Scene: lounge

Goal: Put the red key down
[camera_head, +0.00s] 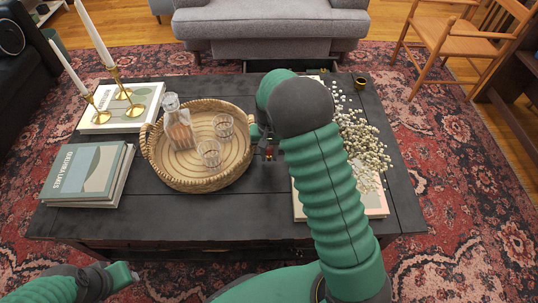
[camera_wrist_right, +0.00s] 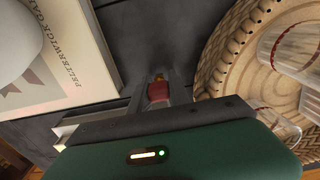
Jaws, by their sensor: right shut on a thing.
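In the right wrist view the red key (camera_wrist_right: 158,91) sits between the fingers of my right gripper (camera_wrist_right: 158,88), over the dark table top. Its red part is nearest the palm and a gold-coloured part shows beyond it. My right gripper (camera_head: 267,145) is shut on it. In the head view the key is only a small red spot (camera_head: 268,153) beside the basket's right rim, partly hidden by my arm. I cannot tell whether it touches the table (camera_head: 240,219). My left gripper (camera_head: 122,275) is low at the left, off the table's front edge; its jaws are too small to read.
A round wicker tray (camera_head: 186,185) with a decanter (camera_head: 178,124) and glasses (camera_head: 209,152) is just left of my right gripper. A book (camera_head: 375,205) and white flowers (camera_head: 362,140) lie right of it. Books (camera_head: 85,177) and candlesticks (camera_head: 127,97) stand at the left.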

